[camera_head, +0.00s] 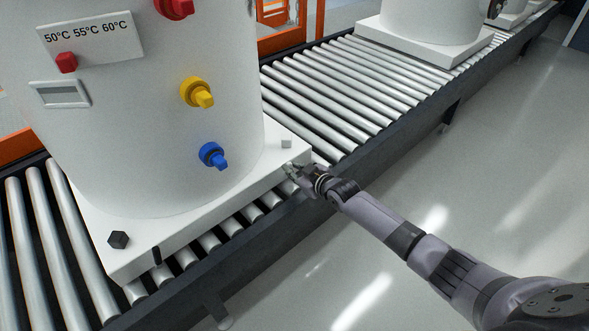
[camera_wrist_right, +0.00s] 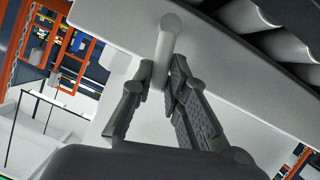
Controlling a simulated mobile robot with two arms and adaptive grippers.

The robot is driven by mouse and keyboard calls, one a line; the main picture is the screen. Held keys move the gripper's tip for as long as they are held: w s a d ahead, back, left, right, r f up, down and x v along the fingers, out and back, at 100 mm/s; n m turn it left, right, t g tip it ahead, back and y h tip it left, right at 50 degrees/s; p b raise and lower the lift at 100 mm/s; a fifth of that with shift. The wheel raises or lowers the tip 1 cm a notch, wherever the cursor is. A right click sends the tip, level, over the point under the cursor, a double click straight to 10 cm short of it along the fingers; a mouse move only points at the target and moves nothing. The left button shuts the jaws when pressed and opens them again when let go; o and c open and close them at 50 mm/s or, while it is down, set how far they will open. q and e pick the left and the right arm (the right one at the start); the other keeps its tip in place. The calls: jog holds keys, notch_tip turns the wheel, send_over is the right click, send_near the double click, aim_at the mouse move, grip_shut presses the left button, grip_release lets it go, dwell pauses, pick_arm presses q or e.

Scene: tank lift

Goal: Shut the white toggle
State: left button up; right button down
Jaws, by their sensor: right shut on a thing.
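The white toggle (camera_wrist_right: 167,38) is a pale lever with a rounded end, set on the side of the tank's white base (camera_head: 205,215). In the right wrist view its free end lies between the fingers of my right gripper (camera_wrist_right: 161,76), which is shut on it. In the head view my right gripper (camera_head: 293,172) is at the right part of the base's front side and mostly hides the toggle. A black toggle (camera_head: 156,255) hangs on the same side, further left. My left gripper is not in view.
The white tank (camera_head: 150,130) carries a red knob (camera_head: 174,7), a yellow knob (camera_head: 198,92) and a blue knob (camera_head: 213,155). A white block (camera_head: 286,144) and a dark block (camera_head: 118,240) sit on its base. The roller conveyor (camera_head: 345,85) runs beneath. Open floor (camera_head: 490,170) lies right.

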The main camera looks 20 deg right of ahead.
jog(key=shift+d+f, duration=0.1)
dwell(0.4)
jog(key=c, duration=1.8)
grip_release()
jog(key=shift+c, duration=0.2)
jog(key=v, duration=1.2)
jog(key=shift+d, duration=0.1)
